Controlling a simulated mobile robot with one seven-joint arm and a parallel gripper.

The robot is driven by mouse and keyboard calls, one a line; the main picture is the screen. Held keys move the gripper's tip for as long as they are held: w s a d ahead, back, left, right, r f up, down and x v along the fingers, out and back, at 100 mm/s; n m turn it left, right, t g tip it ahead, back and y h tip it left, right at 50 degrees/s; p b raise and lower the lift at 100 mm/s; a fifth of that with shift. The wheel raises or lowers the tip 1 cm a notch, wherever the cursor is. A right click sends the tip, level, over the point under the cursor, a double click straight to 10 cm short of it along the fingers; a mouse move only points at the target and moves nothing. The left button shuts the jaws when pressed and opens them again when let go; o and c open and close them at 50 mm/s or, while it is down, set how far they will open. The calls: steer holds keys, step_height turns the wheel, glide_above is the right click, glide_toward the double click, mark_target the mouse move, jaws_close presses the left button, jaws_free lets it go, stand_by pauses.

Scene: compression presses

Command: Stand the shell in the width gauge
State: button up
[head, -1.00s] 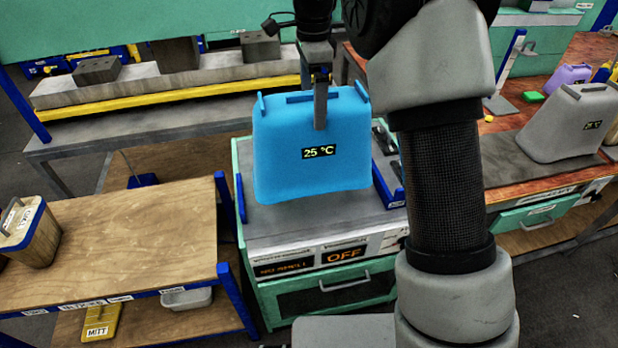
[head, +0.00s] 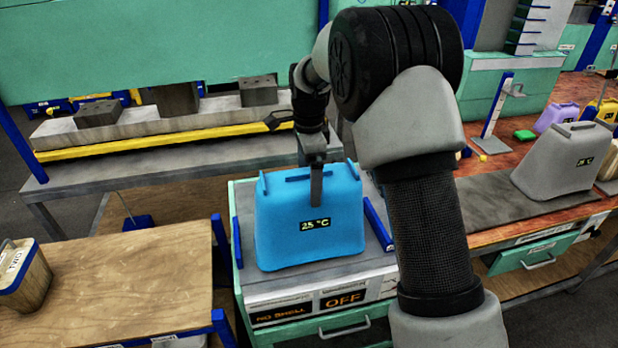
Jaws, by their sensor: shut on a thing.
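The blue shell (head: 300,235) is upright, wider at the bottom, with a small display reading 25 °C. My gripper (head: 316,188) is shut on the near wall of its upper rim. The shell is over the grey top of a green cabinet with blue rails at left (head: 238,242) and right (head: 377,224); this looks like the width gauge (head: 330,282). The shell is between the rails, low over the top; I cannot tell whether it touches. The cabinet's panels read NO SHELL and OFF. My arm hides part of the cabinet's right side.
A wooden table (head: 140,275) with a wooden container (head: 22,275) stands at left. A press bench with a yellow bar (head: 170,138) is behind. At right, a red-brown bench holds a grey shell (head: 560,165), a purple shell (head: 556,117) and a green block (head: 524,135).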

steer(key=o, duration=1.3)
steer(key=shift+f, duration=0.1)
steer(key=shift+o, duration=0.2)
